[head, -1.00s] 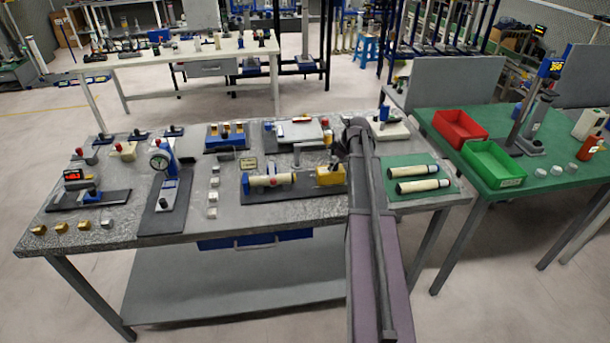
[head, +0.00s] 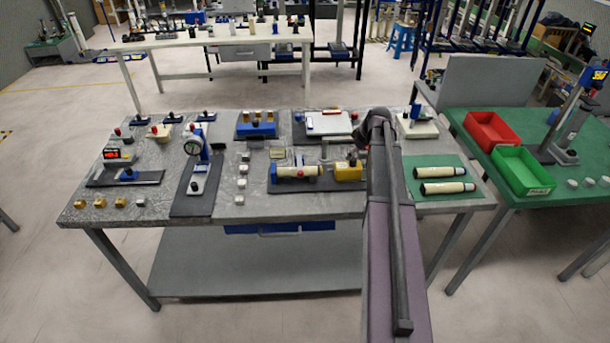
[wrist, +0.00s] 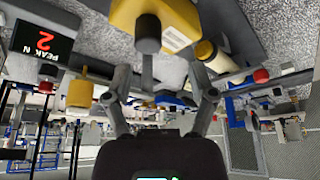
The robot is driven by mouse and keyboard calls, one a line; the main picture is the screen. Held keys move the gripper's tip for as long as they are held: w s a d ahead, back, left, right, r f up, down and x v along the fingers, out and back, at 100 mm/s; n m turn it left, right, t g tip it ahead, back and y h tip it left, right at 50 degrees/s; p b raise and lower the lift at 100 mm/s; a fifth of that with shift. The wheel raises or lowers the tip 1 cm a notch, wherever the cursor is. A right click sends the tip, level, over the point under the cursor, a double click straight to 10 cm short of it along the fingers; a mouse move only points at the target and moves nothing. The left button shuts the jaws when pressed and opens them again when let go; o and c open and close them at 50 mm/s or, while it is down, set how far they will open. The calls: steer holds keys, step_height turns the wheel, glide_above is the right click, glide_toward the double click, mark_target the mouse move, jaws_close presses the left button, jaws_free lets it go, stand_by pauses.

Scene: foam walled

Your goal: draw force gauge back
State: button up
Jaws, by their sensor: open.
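The yellow block-shaped force gauge (head: 348,171) sits on a dark baseplate on the grey bench, at the right end of a cream cylinder with blue mounts (head: 296,173). In the wrist view its yellow body (wrist: 178,38) fills the top, with a dark grey round knob (wrist: 148,35) facing the camera. My gripper (wrist: 165,78) is open, its fingers spread with nothing between them. The knob lies just beyond the fingertips, towards the left finger; I cannot tell if they touch. A black display reading "PEAK N" with a red 2 (wrist: 45,40) shows upside down. My arm hides the gripper in the head view.
Right of my arm, two cream cylinders (head: 445,187) lie on a green mat. A white-topped fixture (head: 328,123) stands behind the gauge. A dial-gauge stand (head: 197,170) is at left. Red (head: 492,131) and green (head: 522,170) bins stand on the neighbouring green table.

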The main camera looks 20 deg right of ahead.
steer(key=p+v, duration=0.8)
steer(key=v, duration=0.1)
steer(key=s+a+f+m+g+b, duration=0.1)
steer(key=s+a, duration=0.3)
steer(key=a, duration=0.8)
steer(key=s+a+f+m+g+h+b, duration=0.1)
steer(key=s+a, duration=0.4)
steer(key=a, duration=0.7)
steer(key=shift+a+f+m+g, duration=0.3)
steer(key=shift+f+m+g, duration=0.25)
steer(key=shift+m, duration=0.15)
steer(key=w+d+r+n+t+p, duration=0.1)
steer(key=w+d, duration=0.3)
steer(key=d, duration=0.9)
steer(key=w+d+r+n+t+y+p, duration=0.1)
steer(key=w+d, duration=0.3)
steer(key=d, duration=0.9)
steer(key=shift+w+r+n+t, duration=0.2)
steer(key=shift+r+n+t, duration=0.35)
steer(key=shift+r+n, duration=0.15)
steer(key=shift+d+f, duration=0.1)
steer(key=shift+f, duration=0.15)
